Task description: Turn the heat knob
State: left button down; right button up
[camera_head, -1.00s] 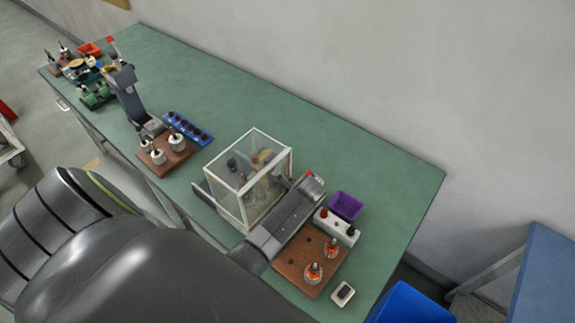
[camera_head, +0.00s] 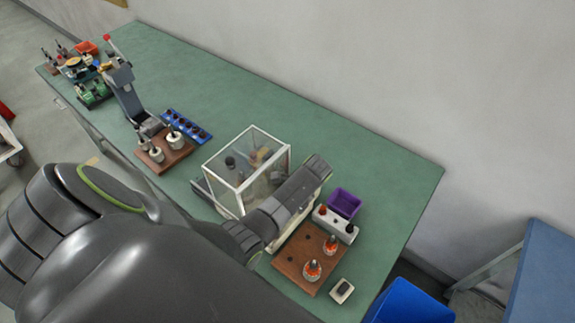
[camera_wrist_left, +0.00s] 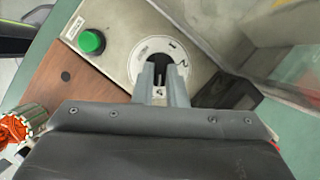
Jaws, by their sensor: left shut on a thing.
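The heat knob (camera_wrist_left: 158,63) is a dark knob at the middle of a white numbered dial (camera_wrist_left: 143,52) on a grey panel, seen in the left wrist view. My left gripper (camera_wrist_left: 163,72) has its two fingers on either side of the knob and is shut on it. The fingers cover part of the dial, so its marks show only partly. In the head view, my left arm's end (camera_head: 305,180) lies over the front right of the glass-walled box (camera_head: 240,170) and hides the knob. My right gripper is not in view.
A green button (camera_wrist_left: 91,41) sits beside the dial. A brown board (camera_head: 300,283) with two orange-wound armatures (camera_head: 312,270) lies right of my arm. A purple bin (camera_head: 344,203) and a white block (camera_head: 335,224) stand close by. The green bench (camera_head: 300,125) is clear behind the box.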

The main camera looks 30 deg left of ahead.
pick_arm(q)
jog(key=shift+n, duration=0.4)
jog(key=c, duration=1.5)
grip_release()
jog(key=shift+a, duration=0.1)
jog(key=shift+o, duration=0.2)
